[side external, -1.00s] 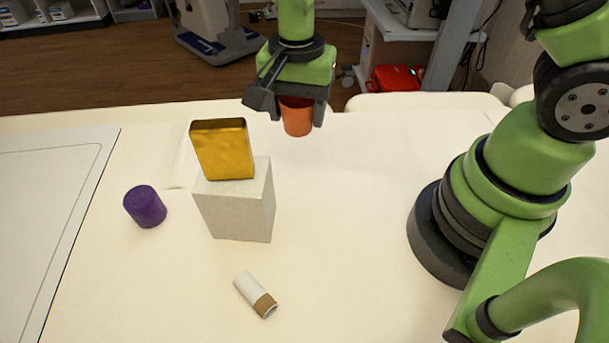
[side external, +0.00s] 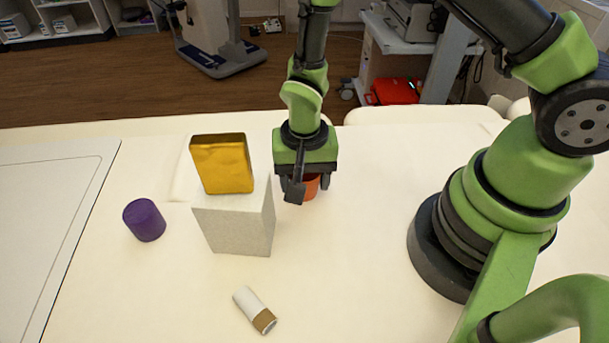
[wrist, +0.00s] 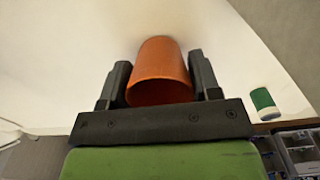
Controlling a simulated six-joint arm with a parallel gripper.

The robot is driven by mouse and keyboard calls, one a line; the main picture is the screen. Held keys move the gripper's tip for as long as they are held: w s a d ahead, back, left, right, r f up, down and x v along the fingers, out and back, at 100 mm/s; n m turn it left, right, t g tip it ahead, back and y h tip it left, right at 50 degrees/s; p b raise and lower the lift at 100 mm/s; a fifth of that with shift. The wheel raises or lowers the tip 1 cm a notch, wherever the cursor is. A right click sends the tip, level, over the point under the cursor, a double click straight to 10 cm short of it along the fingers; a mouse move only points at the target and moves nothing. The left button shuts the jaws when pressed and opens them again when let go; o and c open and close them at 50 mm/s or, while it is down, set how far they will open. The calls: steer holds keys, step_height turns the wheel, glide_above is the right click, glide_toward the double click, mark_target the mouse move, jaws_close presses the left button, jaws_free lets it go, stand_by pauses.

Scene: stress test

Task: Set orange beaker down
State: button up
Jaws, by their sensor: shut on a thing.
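The orange beaker (side external: 311,187) is between the fingers of my gripper (side external: 309,190), to the right of the grey block in the side view. The gripper is shut on it and partly hides it there. In the wrist view the beaker (wrist: 160,70) sits between the two dark fingers of my gripper (wrist: 160,85), its open rim facing the camera. The beaker is low, close to the white table (side external: 365,240). I cannot tell whether its base touches the surface.
A grey block (side external: 235,222) bears a gold tin (side external: 222,164) just left of my gripper. A purple cylinder (side external: 144,220) stands farther left. A white and brown tube (side external: 255,310) lies in front. A green and white object (wrist: 264,104) shows in the wrist view. The table right of the gripper is clear.

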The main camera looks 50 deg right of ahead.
steer(key=shift+f, duration=0.15)
steer(key=o, duration=0.9)
step_height(320, 180, up, 22)
steer(key=s+d+r+n+t+y, duration=0.1)
steer(key=s+d+n+t, duration=0.1)
steer(key=s+d+t, duration=0.1)
steer(key=shift+s+d+r+n+t+y, duration=0.25)
steer(key=shift+s+r+n+t, duration=0.35)
steer(key=shift+s+r, duration=0.75)
steer(key=shift+s+d+r+n+t+y, duration=0.1)
steer(key=shift+s+d+r+n+t, duration=0.25)
steer(key=shift+s+r+t, duration=0.95)
steer(key=shift+s+d+r+n+t+y, duration=0.2)
steer(key=shift+s+r+n, duration=0.45)
steer(key=shift+s, duration=1.3)
steer(key=shift+r, duration=0.1)
